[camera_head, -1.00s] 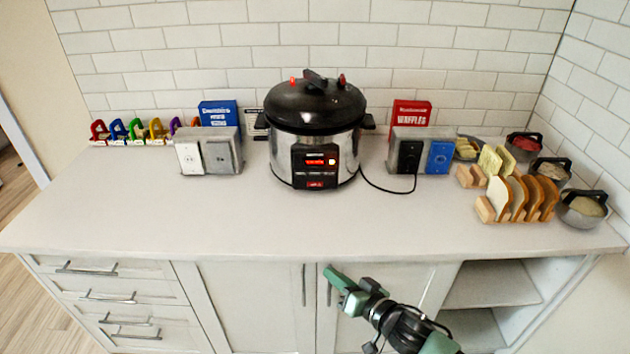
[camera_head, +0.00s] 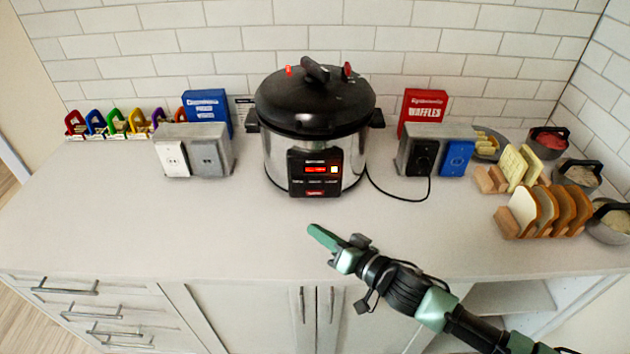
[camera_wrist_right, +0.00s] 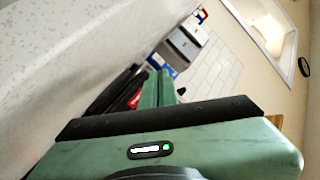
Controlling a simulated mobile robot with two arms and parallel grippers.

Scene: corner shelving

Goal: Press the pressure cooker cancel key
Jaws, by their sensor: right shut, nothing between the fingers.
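The pressure cooker (camera_head: 315,130) stands upright at the back middle of the counter, with a black lid and a steel body. Its front control panel (camera_head: 315,173) has a lit red display, an orange light, a row of small keys and a red label. The key labels are too small to read. My right gripper (camera_head: 312,232) is shut and empty, over the counter in front of the cooker and apart from it. In the right wrist view my green fingers (camera_wrist_right: 163,88) are together, with part of the dark cooker (camera_wrist_right: 118,92) beside them. My left gripper is not in view.
Grey outlet boxes (camera_head: 193,152) and (camera_head: 437,150) flank the cooker, and a black cord (camera_head: 405,201) runs to the right box. Blue (camera_head: 207,108) and red (camera_head: 423,110) boxes stand behind. Bread slices (camera_head: 548,210) stand at right. The front left counter (camera_head: 150,225) is clear.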

